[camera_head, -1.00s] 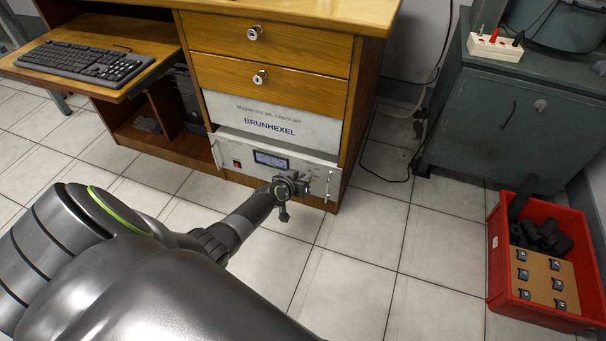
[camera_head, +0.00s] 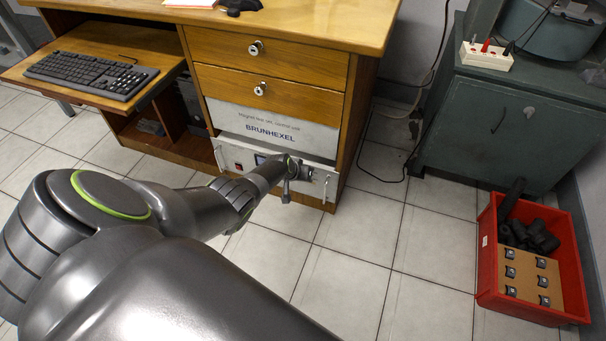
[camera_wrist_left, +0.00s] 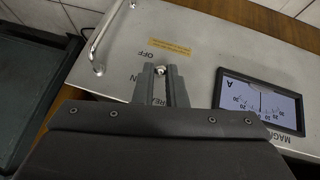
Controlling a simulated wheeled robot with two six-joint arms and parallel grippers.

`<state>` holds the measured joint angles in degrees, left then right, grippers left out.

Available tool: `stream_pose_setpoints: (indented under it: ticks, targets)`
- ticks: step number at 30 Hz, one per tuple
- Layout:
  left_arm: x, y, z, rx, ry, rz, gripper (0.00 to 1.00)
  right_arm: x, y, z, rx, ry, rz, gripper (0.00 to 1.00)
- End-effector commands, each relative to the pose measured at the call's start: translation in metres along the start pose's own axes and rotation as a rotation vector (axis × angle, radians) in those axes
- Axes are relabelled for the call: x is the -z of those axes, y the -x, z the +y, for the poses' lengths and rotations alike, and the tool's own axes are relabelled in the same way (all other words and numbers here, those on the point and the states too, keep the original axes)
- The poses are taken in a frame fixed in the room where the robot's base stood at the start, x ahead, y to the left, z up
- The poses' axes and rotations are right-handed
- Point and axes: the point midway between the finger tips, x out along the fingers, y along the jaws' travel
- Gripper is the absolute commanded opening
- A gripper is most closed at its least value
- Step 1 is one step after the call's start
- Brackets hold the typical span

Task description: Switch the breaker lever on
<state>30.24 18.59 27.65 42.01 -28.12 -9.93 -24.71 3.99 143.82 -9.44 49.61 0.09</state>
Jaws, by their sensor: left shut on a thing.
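The breaker lever (camera_wrist_left: 160,70) shows as a small bright metal tip between my left gripper's fingers in the left wrist view. My left gripper (camera_wrist_left: 162,78) is shut on it, in front of the metal panel (camera_wrist_left: 200,40). The lettering OFF lies beyond the tip, and partly covered lettering lies beside the fingers. I cannot tell the lever's exact angle. In the head view my left gripper (camera_head: 299,171) is at the right part of the instrument front (camera_head: 228,156), and the lever is hidden there. My right gripper is not in view.
A meter display (camera_wrist_left: 262,104) sits right of the fingers, and a metal handle (camera_wrist_left: 104,35) stands out at the panel's left in the wrist view. The wooden desk (camera_head: 360,90) surrounds the instrument. A red crate (camera_head: 487,262) stands on the floor at right. Open tiled floor lies between.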

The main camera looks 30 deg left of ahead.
Motion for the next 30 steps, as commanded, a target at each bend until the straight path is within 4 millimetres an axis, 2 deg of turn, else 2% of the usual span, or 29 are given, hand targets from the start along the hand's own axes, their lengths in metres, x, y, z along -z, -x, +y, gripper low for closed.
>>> stream_pose_setpoints:
  ticks: [1,13,14,18,30]
  targets:
    - [0.0047,0.0012,-0.0007,0.003,-0.002,0.004,0.0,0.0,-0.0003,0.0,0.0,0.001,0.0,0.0]
    - [0.0044,0.0013,-0.0008,0.003,-0.001,-0.002,0.0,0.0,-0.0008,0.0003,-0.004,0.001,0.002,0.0]
    - [0.0044,0.0013,-0.0008,0.003,-0.001,-0.002,0.14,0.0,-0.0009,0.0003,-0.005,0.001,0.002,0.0]
    - [0.0032,0.001,-0.0004,0.003,-0.001,-0.004,0.32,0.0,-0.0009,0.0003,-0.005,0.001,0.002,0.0]
    - [0.0014,0.0016,0.0002,0.002,0.001,-0.008,0.33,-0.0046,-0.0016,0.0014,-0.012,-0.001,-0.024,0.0]
